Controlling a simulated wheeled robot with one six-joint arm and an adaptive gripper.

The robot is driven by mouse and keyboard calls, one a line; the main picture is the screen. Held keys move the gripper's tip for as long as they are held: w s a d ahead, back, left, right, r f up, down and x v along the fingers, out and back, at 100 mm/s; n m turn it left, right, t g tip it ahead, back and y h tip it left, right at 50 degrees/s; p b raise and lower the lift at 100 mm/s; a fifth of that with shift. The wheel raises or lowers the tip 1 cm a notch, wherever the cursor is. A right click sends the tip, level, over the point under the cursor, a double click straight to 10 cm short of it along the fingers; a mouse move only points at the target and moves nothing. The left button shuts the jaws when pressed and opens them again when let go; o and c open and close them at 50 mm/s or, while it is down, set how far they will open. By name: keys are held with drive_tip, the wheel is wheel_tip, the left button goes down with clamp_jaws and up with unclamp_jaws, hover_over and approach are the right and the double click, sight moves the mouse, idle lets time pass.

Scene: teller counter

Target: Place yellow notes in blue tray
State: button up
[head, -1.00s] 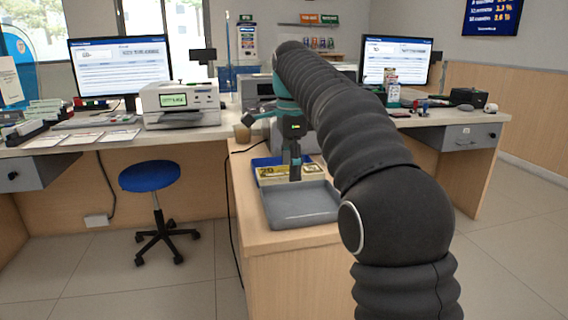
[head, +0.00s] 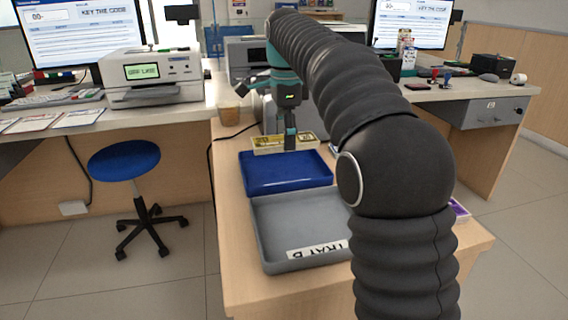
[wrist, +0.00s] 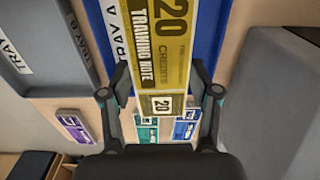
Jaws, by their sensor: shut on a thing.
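The yellow notes (head: 268,142), a flat bundle marked 20 and "TRAINING NOTE", are held in my gripper (head: 290,145). In the wrist view the notes (wrist: 160,45) lie between the two fingers of my gripper (wrist: 160,78) and cover part of the blue tray. The blue tray (head: 285,176) is on the wooden counter and looks empty in the head view. In that view the notes appear at its far edge; their height above it is hard to tell. The tray (wrist: 210,35) also shows in the wrist view, with a "TRAY A" label partly covered.
A grey tray labelled TRAY B (head: 262,262) stands in front of the blue tray. Purple notes (wrist: 75,130), teal notes (wrist: 146,131) and blue notes (wrist: 186,128) lie nearby. A blue stool (head: 124,160) stands left.

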sight(286, 171)
drive_tip(key=shift+f+b, duration=0.6)
drive_tip(key=shift+f, duration=2.8)
drive_tip(key=o, duration=1.3)
drive_tip(key=shift+f, duration=0.1)
drive_tip(key=shift+c, duration=0.2)
wheel_tip(286, 171, up, 10)
drive_tip(key=shift+f+p, duration=0.1)
drive_tip(key=shift+p, duration=1.1)
drive_tip(key=shift+r, duration=1.2)
